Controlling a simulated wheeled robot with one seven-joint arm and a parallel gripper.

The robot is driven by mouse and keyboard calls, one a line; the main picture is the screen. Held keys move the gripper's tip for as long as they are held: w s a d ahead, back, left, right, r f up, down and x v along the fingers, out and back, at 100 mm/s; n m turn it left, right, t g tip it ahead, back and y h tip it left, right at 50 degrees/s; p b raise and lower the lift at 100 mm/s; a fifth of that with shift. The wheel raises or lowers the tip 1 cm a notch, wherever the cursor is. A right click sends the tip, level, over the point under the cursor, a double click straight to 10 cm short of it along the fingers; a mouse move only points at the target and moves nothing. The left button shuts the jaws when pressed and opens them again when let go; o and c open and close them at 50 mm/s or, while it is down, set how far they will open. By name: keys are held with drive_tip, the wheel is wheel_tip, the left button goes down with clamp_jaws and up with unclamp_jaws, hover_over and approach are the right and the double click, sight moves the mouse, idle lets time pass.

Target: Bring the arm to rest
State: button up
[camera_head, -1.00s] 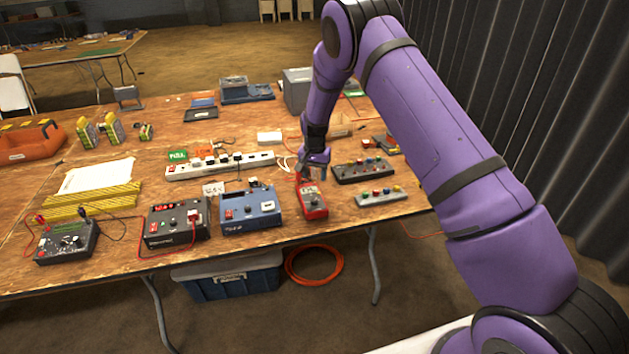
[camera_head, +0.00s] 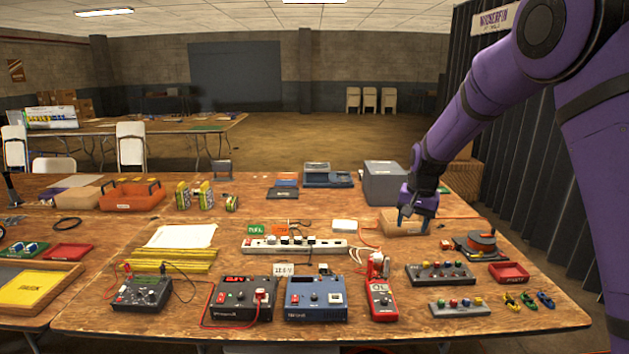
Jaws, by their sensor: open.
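My purple arm comes in from the upper right of the head view and bends down over the table. My gripper (camera_head: 413,216) points downward with its fingers apart and nothing seen between them. It is in front of a small tan box (camera_head: 390,229), beyond the red meter; I cannot tell whether it touches the box. The red meter (camera_head: 381,301) lies at the table's front, apart from the gripper.
The wooden table (camera_head: 150,330) is crowded. A blue power unit (camera_head: 316,298), a black unit (camera_head: 239,298), a white power strip (camera_head: 293,245) and a button panel (camera_head: 440,273) stand nearby. A grey box (camera_head: 385,182) stands behind the gripper. Open floor lies beyond the table.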

drive_tip(key=s+d+r+n+t, duration=0.2)
drive_tip(key=s+d+r, duration=0.1)
drive_tip(key=s+r, duration=1.5)
drive_tip(key=s+d+n+t, duration=0.1)
drive_tip(key=s+n, duration=0.1)
drive_tip(key=s, duration=2.1)
drive_tip(key=shift+d+r+n+t+h, duration=0.25)
drive_tip(key=shift+r+n+t+h, duration=0.15)
drive_tip(key=shift+r, duration=0.05)
